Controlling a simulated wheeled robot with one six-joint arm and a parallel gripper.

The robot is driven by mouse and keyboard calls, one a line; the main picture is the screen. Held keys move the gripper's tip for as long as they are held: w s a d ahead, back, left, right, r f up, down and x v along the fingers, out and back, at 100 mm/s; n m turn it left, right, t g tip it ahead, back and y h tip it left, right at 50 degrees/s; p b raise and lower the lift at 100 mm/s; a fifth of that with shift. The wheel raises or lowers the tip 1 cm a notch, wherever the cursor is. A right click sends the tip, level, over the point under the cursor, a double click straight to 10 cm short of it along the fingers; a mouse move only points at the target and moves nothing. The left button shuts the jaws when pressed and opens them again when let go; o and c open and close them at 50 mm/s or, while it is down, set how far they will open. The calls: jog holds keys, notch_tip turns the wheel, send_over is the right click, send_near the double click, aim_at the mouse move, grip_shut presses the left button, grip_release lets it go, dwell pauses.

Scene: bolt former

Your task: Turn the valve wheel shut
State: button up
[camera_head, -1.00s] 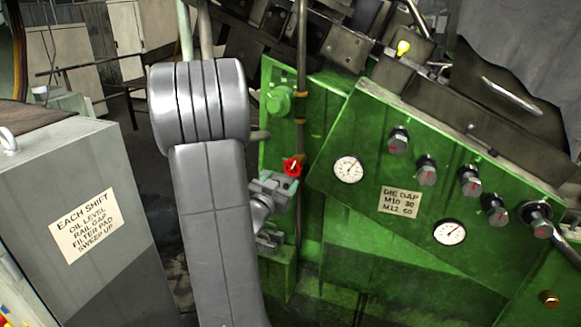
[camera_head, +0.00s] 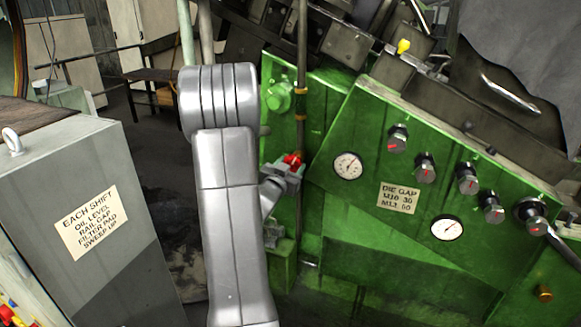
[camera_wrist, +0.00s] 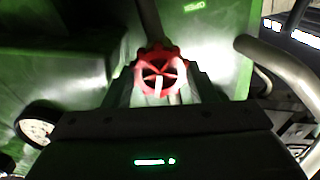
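The red valve wheel (camera_head: 292,160) sits on a thin vertical pipe at the left edge of the green machine. In the wrist view the wheel (camera_wrist: 160,72) faces me, with dark gaps between its spokes and a pale mark on its lower half. My gripper (camera_head: 286,168) is right at the wheel. In the wrist view its two fingers (camera_wrist: 160,80) stand apart, one on each side of the wheel, close to the rim. Contact with the rim is not clear. My arm hides the area left of the wheel in the head view.
The green panel to the right carries gauges (camera_head: 348,166), several knobs (camera_head: 425,168) and a DIE GAP label (camera_head: 398,197). A grey cabinet (camera_head: 85,215) with a sign stands at the left. A curved grey bar (camera_wrist: 280,65) shows right in the wrist view.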

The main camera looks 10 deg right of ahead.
jog(key=shift+f+m+b, duration=0.2)
jog(key=shift+m+b, duration=0.2)
jog(key=shift+b, duration=0.6)
jog(key=shift+r+m+b, duration=0.1)
jog(key=shift+m+b, duration=0.3)
jog(key=shift+b, duration=0.05)
jog(key=shift+r, duration=0.1)
jog(key=o, duration=0.7)
jog(key=shift+s, duration=0.1)
jog(key=b+v, duration=0.3)
jog(key=v, duration=1)
jog(key=shift+s+a, duration=0.3)
